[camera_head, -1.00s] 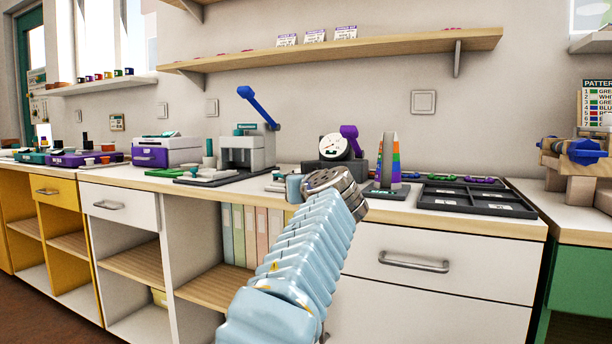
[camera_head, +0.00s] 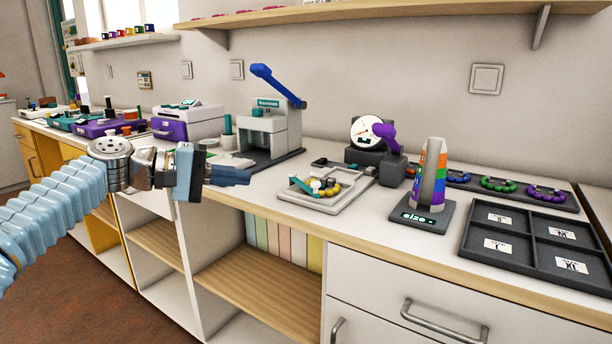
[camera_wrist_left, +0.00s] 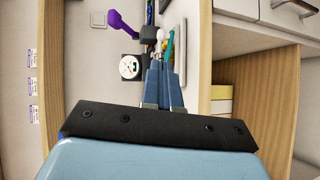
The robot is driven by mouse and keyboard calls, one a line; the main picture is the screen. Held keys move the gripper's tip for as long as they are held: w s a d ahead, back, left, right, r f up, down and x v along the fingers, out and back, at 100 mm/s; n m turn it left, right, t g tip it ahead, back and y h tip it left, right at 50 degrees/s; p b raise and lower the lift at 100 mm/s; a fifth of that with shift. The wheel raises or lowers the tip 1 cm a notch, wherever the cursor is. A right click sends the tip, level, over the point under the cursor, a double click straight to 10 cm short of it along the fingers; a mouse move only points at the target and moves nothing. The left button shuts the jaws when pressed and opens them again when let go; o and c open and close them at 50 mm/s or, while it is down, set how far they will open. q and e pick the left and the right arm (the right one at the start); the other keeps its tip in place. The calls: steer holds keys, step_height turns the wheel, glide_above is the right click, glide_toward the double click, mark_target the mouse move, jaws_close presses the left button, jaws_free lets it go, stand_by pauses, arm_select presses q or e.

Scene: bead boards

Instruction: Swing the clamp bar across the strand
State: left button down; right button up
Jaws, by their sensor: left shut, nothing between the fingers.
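My left gripper (camera_head: 242,176) reaches in from the left, shut and empty, in front of the counter's edge. It also shows in the left wrist view (camera_wrist_left: 163,88), its fingers pointing toward the tray. A pale tray (camera_head: 318,203) lies on the counter to its right, apart from it. Behind stands a dial gauge (camera_head: 365,131) with a purple lever (camera_head: 384,131). My right gripper is not in view.
A grey press with a blue lever (camera_head: 276,84) stands behind my left gripper. A rainbow column (camera_head: 430,177) and a dark compartment tray (camera_head: 532,265) stand to the right. A shelf (camera_head: 370,14) hangs above. Open cubbies lie below the counter.

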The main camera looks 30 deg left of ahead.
arm_select(q)
steer(key=x, duration=1.2)
steer(key=shift+w, duration=0.1)
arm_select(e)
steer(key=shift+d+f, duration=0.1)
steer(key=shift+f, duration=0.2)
arm_select(q)
steer(key=shift+b, duration=0.3)
